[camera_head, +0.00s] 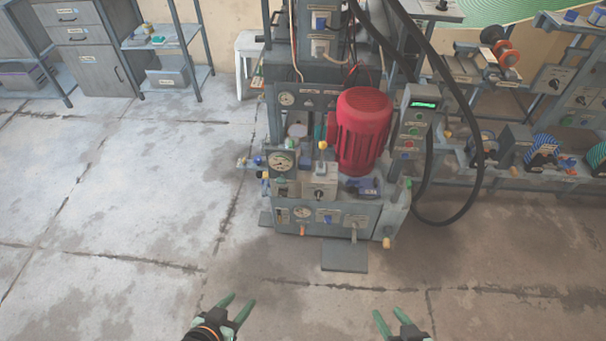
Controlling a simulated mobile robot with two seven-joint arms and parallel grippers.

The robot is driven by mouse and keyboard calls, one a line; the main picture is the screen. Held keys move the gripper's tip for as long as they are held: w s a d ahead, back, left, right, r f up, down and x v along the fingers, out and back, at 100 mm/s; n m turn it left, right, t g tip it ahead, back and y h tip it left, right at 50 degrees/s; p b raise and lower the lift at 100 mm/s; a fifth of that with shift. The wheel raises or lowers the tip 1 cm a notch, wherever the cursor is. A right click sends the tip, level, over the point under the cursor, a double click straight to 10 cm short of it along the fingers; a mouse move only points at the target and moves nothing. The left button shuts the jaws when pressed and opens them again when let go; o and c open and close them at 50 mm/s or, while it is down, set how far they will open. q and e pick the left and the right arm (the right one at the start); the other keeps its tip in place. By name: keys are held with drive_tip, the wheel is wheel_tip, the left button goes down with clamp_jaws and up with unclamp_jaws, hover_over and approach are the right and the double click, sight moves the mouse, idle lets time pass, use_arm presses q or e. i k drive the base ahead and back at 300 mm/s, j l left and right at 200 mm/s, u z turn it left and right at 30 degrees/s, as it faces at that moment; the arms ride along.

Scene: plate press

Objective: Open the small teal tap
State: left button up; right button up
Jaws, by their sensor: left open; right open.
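The press machine (325,216) stands in the middle of the view, with a red motor (362,130) on top. A small green-teal piece (408,183) sits at the right end of its base; I cannot tell if this is the teal tap. Small blue fittings (257,161) stick out on its left side, beside a round gauge (281,161). My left gripper (238,301) is open and empty at the bottom, over the floor. My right gripper (390,313) is open and empty to its right. Both are well apart from the machine.
A grey plate (345,256) lies on the floor before the machine. Thick black hoses (474,170) loop down on its right. A control box (413,118) stands beside the motor. Shelves with equipment (520,182) are at right. The floor at left is clear.

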sight(280, 180)
drive_tip(key=i+j, duration=0.1)
drive_tip(key=j, duration=0.25)
drive_tip(key=i+j, duration=0.15)
drive_tip(key=j, duration=0.2)
drive_tip(key=i+j, duration=0.1)
drive_tip(key=j, duration=0.25)
drive_tip(key=i+j+z, duration=0.1)
drive_tip(key=j, duration=0.3)
